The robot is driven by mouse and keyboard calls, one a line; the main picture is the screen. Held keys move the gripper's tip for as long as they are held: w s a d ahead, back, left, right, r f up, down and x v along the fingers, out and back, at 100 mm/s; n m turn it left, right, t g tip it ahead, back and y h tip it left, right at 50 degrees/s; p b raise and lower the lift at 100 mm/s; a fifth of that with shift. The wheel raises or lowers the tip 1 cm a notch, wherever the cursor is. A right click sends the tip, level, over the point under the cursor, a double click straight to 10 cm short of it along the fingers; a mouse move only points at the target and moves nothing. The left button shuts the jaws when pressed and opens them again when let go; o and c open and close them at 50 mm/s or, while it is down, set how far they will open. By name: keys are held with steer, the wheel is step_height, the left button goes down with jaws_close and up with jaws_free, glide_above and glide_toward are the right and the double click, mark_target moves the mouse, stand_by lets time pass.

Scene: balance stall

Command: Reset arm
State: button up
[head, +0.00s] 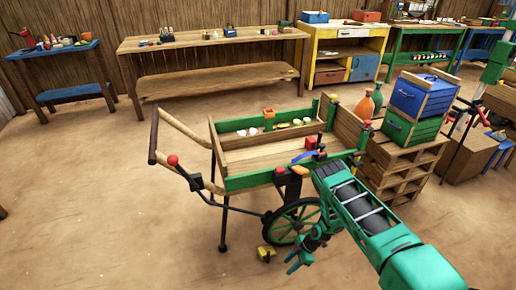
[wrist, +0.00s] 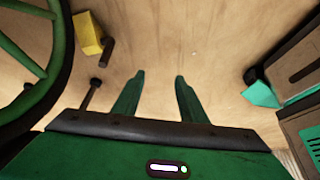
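My green arm reaches in from the lower right of the head view, in front of the wooden cart (head: 246,181). My gripper (head: 294,262) hangs low beside the cart wheel (head: 297,222), pointing down toward the ground. In the wrist view my gripper's two green fingers (wrist: 158,80) stand apart with only bare sandy floor between them. It is open and empty. Part of the cart's right side is hidden behind my arm.
A yellow block (head: 266,254) is on the ground by the wheel; it also shows in the wrist view (wrist: 88,34). Stacked pallets (head: 402,160) with green and blue crates (head: 422,95) stand right of the cart. Workbenches (head: 215,45) line the back. The left floor is clear.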

steer(key=w+d+r+m+h, duration=0.15)
steer(key=w+d+r, duration=0.3)
steer(key=r, duration=0.65)
steer(key=w+d+r+m+t, duration=0.1)
steer(key=w+d+r+m, duration=0.3)
steer(key=r, duration=0.6)
steer(key=w+d+r+m+h, duration=0.1)
steer(key=w+d+r+m, duration=0.3)
steer(key=r, duration=0.7)
steer(key=s+d+r+h, duration=0.1)
steer(key=s+d+r, duration=0.15)
steer(key=r, duration=0.35)
steer(key=s+d+r, duration=0.1)
steer(key=d+r, duration=0.3)
steer(key=r, duration=0.3)
steer(key=s+d+r+m+h, duration=0.1)
steer(key=s+d+r+m, duration=0.3)
steer(key=s+r, duration=0.5)
steer(key=s+d+r+m+h, duration=0.1)
steer(key=s+d+r+m, duration=0.25)
steer(key=s+r, duration=0.55)
steer(key=s+r+m, duration=0.4)
steer(key=s, duration=0.7)
steer(key=s+r+m, duration=0.4)
steer(key=s, duration=0.7)
steer(key=shift+a, duration=0.4)
steer(key=shift+s, duration=0.1)
